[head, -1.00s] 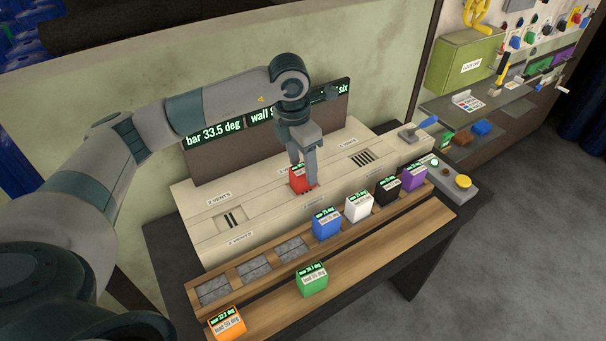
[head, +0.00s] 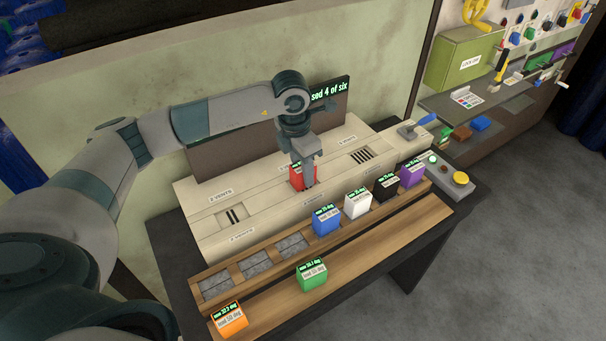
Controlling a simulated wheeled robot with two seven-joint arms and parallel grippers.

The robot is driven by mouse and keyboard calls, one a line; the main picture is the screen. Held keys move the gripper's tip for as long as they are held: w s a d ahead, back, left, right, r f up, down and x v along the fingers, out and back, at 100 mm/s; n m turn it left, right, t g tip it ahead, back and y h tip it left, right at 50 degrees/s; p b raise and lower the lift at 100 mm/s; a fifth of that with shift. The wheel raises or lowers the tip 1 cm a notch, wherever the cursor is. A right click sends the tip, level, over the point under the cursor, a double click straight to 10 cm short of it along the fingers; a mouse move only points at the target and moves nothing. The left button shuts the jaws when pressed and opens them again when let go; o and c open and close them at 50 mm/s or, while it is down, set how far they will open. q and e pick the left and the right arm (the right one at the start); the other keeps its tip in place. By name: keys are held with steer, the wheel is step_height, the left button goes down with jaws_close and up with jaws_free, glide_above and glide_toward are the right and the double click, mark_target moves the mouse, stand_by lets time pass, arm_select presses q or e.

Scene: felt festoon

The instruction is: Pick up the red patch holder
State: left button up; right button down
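The red patch holder (head: 296,180) sits in the middle of the long beige box (head: 262,208), in or on its top; its lower part is hard to see. My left gripper (head: 305,172) points down right at the red holder and covers part of it. The fingers overlap the holder, and I cannot tell whether they are closed on it. My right gripper is not in view.
Blue (head: 325,222), white (head: 356,205), black (head: 386,190) and purple (head: 412,174) holders stand in a wooden rack (head: 232,270) with empty grey places at left. Green (head: 312,277) and orange (head: 230,320) holders stand on the front board. A lever (head: 420,124) is at right.

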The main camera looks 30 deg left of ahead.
arm_select(q)
jaws_close()
steer(key=shift+r, duration=0.15)
steer(key=shift+w+r+b, duration=0.1)
steer(key=shift+r+b, duration=0.5)
steer(key=shift+b, duration=0.05)
step_height(320, 180, up, 2)
steer(key=shift+r+b, duration=0.25)
steer(key=shift+b, duration=0.55)
steer(key=w+d+r+b, duration=0.2)
steer(key=d+r+b, duration=0.2)
steer(key=d+r, duration=0.3)
steer(key=d, duration=0.4)
steer(key=shift+d, duration=0.2)
steer(key=shift+w, duration=0.1)
